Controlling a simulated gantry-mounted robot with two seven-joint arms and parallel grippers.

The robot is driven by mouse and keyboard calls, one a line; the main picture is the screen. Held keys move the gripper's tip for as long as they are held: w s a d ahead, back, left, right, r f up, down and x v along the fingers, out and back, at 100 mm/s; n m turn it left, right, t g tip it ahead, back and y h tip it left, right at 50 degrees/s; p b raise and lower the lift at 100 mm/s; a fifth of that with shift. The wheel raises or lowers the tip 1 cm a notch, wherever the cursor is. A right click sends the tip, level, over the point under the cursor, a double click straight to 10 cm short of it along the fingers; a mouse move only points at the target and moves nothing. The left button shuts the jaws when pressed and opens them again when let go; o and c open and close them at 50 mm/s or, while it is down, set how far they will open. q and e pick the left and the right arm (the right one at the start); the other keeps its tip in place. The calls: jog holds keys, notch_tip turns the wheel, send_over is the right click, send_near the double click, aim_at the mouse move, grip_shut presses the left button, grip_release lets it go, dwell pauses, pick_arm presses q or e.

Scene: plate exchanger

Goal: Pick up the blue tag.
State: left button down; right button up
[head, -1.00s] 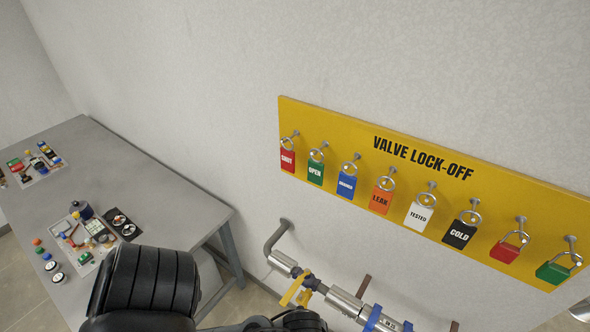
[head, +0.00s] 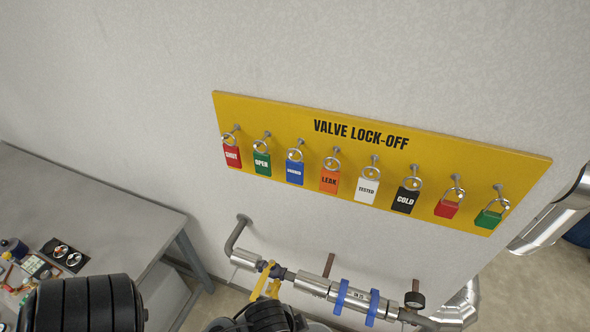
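The blue tag (head: 294,173) hangs by a ring from a peg on the yellow "VALVE LOCK-OFF" board (head: 435,144). It is third from the left, between the green "OPEN" tag (head: 262,163) and the orange "LEAK" tag (head: 329,180). Its white lettering is too small to read surely. Black rounded parts of my own body show at the bottom left and bottom middle. No gripper fingers are in view.
A white "TESTED" tag (head: 367,190), a black "COLD" tag (head: 405,199) and red and green padlocks hang further right. A grey table (head: 110,215) stands left.

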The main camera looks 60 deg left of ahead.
pick_arm(q)
jog(key=c, duration=1.8)
grip_release()
jog(key=shift+c, duration=0.2)
jog(key=o, duration=1.6)
jog(key=shift+a, duration=0.1)
jog(key=shift+c, duration=0.2)
